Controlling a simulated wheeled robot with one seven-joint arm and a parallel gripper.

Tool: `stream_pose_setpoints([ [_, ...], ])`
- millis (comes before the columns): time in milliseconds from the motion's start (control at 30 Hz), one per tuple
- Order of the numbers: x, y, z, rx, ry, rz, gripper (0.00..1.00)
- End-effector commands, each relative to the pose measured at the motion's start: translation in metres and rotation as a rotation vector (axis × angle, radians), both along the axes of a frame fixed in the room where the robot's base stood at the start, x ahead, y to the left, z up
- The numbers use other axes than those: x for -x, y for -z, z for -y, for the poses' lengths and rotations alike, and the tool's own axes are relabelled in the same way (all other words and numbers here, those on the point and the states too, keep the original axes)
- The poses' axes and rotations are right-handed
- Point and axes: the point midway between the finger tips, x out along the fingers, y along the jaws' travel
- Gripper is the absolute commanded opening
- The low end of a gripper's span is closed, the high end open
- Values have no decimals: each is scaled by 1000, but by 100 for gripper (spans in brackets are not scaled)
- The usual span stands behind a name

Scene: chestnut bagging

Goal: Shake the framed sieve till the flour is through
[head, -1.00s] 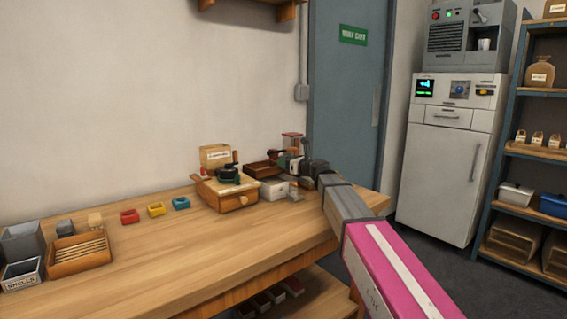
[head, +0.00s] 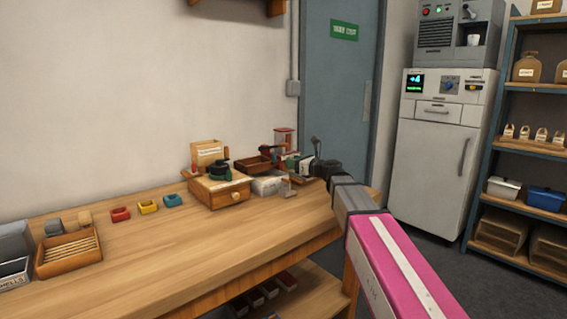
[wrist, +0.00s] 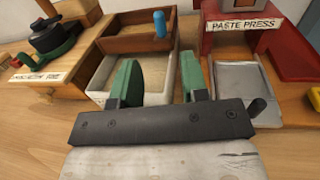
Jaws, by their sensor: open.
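A brown wooden frame (wrist: 125,44) with a blue upright handle (wrist: 159,24), which looks like the framed sieve, sits at the back of a white tray (wrist: 100,97) in the wrist view. Pale material, perhaps flour, shows inside the tray. In the head view the frame (head: 253,166) and white tray (head: 268,186) stand on the bench, left of my gripper. My gripper (wrist: 158,80) has green fingers, spread apart with nothing between them. It is in front of the frame and over or near the tray. Whether it touches the tray cannot be told.
The red paste press (wrist: 246,42) with a grey metal plate stands close on the right. A wooden box with a green and black device (wrist: 55,45) stands close on the left. The bench front (head: 180,240) is clear. A wooden rack (head: 68,250) stands at far left.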

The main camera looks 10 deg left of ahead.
Motion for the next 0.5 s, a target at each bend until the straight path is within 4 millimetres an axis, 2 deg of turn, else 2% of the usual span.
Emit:
stream_pose_setpoints([
  [167,-2,0,-2,-1,0,-1,42],
  [500,-14,-4,-20,-5,-1,-8,42],
])
